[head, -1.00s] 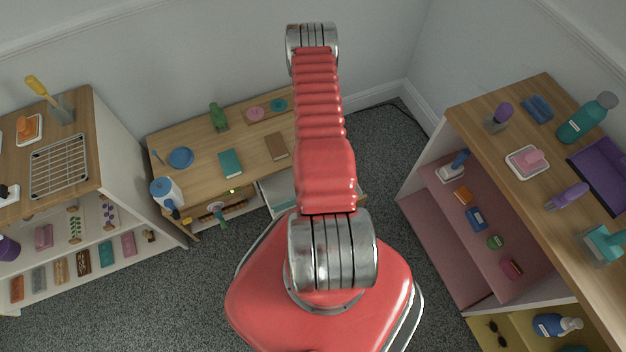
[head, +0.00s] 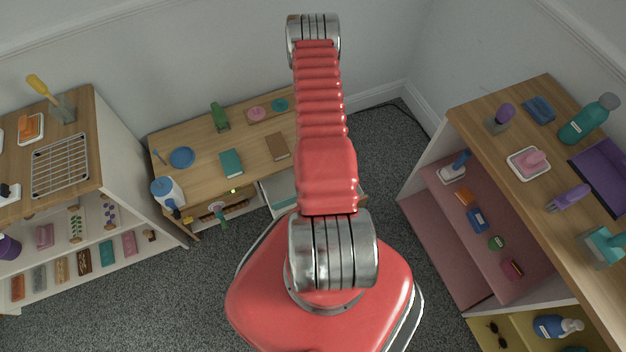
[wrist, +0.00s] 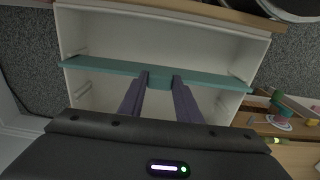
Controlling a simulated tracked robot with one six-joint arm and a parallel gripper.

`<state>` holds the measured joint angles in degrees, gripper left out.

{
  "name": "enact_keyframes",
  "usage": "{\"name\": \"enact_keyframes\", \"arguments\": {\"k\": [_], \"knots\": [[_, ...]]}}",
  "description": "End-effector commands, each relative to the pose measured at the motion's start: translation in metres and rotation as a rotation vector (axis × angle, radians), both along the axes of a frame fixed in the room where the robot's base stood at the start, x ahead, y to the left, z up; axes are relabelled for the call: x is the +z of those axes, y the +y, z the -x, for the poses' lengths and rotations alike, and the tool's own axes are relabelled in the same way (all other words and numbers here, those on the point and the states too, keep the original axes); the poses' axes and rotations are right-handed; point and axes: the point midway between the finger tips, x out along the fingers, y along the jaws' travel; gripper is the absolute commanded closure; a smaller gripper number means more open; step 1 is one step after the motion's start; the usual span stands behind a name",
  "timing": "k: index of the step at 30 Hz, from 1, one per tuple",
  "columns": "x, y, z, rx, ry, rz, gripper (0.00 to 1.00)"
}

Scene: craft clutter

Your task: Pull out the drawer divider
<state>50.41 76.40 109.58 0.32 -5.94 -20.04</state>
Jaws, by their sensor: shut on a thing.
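The drawer divider (wrist: 110,67) is a thin teal strip in the wrist view. It runs across the white drawer (wrist: 165,38) from wall to wall, slightly tilted in the picture. My gripper (wrist: 160,80) has its two dark purple fingers shut on the divider near its middle. I cannot tell how far the divider stands above its slots. Slot ribs show on the drawer's side walls. In the head view the drawer (head: 273,197) is partly hidden behind my red arm, and my gripper is hidden.
The drawer belongs to a wooden desk (head: 200,150) with books, a blue dish and a green bottle on top. A blue-and-white bottle (head: 166,192) stands at its left corner. Cluttered shelves (head: 75,200) are at left, and another shelf unit (head: 500,110) is at right.

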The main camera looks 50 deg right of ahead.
Motion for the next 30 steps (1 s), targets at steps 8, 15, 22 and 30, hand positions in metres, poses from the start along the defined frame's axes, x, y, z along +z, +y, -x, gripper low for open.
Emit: {"name": "enact_keyframes", "arguments": {"k": [8,15,22,30], "knots": [[0.010,0.000,0.000,0.000,0.000,0.000,0.96],[0.018,0.000,0.000,0.000,0.000,0.000,0.96],[0.027,0.000,0.000,0.000,0.000,0.000,0.96],[0.036,0.000,0.000,0.000,0.000,0.000,0.96]]}}
